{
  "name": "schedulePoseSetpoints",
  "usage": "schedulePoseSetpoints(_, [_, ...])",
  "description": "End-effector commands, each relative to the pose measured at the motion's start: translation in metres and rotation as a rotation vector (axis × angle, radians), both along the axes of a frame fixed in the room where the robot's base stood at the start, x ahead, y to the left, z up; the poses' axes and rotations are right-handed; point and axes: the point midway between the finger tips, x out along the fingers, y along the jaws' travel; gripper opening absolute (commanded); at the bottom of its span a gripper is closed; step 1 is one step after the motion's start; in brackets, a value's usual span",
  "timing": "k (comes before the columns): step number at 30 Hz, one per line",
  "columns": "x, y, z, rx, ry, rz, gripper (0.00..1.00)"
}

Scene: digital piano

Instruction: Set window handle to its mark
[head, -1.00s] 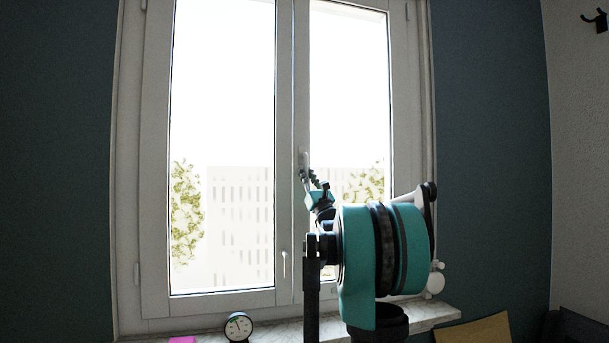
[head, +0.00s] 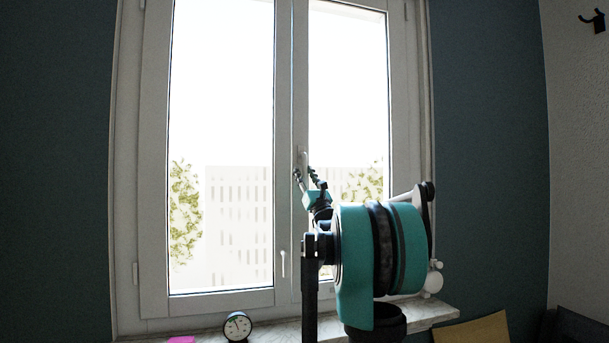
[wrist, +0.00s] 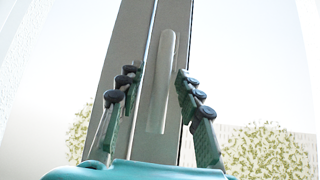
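The window handle (wrist: 162,85) is a pale, slim lever on the middle frame post, pointing nearly straight down in the wrist view. In the head view its upper part (head: 302,157) shows just above my fingers. My gripper (wrist: 158,95) is open in the wrist view, with one finger on each side of the handle and gaps to both. In the head view my gripper (head: 311,178) sits at the post, below the handle's top. I cannot make out a mark near the handle.
A smaller lever (head: 283,263) is on the left sash, lower down. A round dial (head: 238,326) and a pink item (head: 181,340) are on the sill (head: 433,314). A yellow piece (head: 473,331) is at the lower right. A hook (head: 594,21) is on the right wall.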

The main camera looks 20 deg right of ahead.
Motion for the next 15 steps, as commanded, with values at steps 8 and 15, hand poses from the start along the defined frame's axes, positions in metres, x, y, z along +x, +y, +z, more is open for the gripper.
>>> schedulePoseSetpoints(8, [-0.017, -0.003, -0.017, -0.001, 0.000, -0.001, 0.36])
schedulePoseSetpoints(15, [-0.051, -0.010, -0.052, 0.001, 0.000, -0.001, 0.36])
